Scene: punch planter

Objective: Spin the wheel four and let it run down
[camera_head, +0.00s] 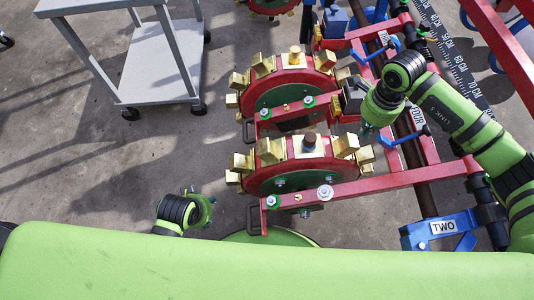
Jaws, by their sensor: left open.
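Two red punch wheels with brass blocks around their rims stand in the middle: a nearer one (270,182) and one behind it (290,78). A FOUR label (417,115) sits on a blue bracket to the right of them; I cannot tell for sure which wheel it names. My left gripper (206,205) is open and empty, low to the left of the nearer wheel, apart from it. My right gripper (368,128) points down over the red frame, right of the nearer wheel's brass blocks. Its fingers are small and dark, and I cannot tell whether it touches anything.
A grey cart (160,65) stands at the upper left. A blue bracket marked TWO (440,228) is at the lower right, and one marked THREE (383,38) is at the top. Red frame bars (385,187) run right from the wheels.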

